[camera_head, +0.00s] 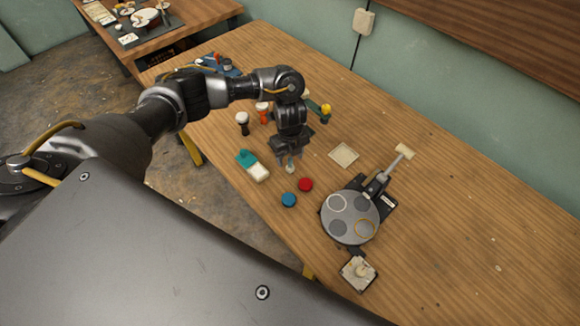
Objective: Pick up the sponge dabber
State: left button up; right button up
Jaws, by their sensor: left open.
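My left gripper (290,160) is open and points down over the table. A small pale, rounded thing (290,168) shows just at its fingertips; I cannot tell whether the fingers are around it or above it. I cannot tell for certain which thing is the sponge dabber. A teal and white block-like piece (254,166) lies on the table left of the gripper. Small upright pieces with knob-like tops stand behind: a black and white one (242,122), a red and white one (262,112) and a yellow-topped one (325,111). My right gripper is not in view.
A blue disc (289,200) and a red disc (306,184) lie near the gripper. A square pale tile (343,155) and a round grey plate device (350,235) with a lever are to the right. The wooden table (460,230) is clear at right.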

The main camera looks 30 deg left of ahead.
aim_at(290, 165)
pick_arm(q)
notch_tip(290, 165, down, 5)
jog(key=shift+r+p, duration=0.1)
jog(key=shift+p, duration=0.4)
jog(key=c, duration=1.1)
